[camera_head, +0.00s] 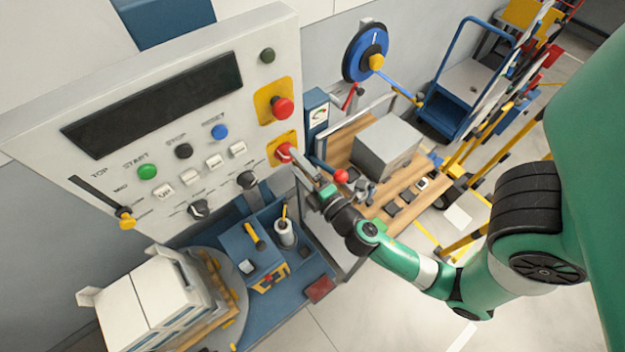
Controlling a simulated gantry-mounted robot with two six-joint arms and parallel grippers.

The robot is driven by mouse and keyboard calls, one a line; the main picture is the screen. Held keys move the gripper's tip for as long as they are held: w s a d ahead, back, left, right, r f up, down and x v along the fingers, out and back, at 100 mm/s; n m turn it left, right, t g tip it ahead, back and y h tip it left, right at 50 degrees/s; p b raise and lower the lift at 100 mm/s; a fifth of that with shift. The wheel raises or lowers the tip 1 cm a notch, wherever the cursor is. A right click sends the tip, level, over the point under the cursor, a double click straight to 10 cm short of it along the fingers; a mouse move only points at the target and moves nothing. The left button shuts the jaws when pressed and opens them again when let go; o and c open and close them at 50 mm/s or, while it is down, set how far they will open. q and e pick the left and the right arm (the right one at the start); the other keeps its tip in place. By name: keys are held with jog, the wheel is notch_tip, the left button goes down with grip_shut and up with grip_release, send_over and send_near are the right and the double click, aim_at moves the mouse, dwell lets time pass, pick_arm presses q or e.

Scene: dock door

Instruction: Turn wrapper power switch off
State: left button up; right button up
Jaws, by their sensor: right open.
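The wrapper's control panel (110,140) is a large pale grey box at the left. On its lower right is a red rotary switch (283,151) on a yellow plate, apparently the power switch. Part of it is hidden by my right gripper (297,158), which reaches in from the right with its fingertips at the switch. This gripper is open; I cannot tell whether it touches the switch. The switch's exact setting is too small to read. My left gripper is out of view.
Above the switch is a red mushroom button (282,108) on yellow. Green, black and blue buttons, small knobs and a yellow-tipped slider (126,219) are also on the panel. Below are a wrapped load (150,300) and blue machine parts. A wooden bench with a grey box (388,146) stands right.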

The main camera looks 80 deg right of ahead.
jog(key=b+v, duration=0.2)
jog(key=v, duration=0.6)
jog(key=shift+s+a+b, duration=0.2)
jog(key=shift+s+b, duration=0.15)
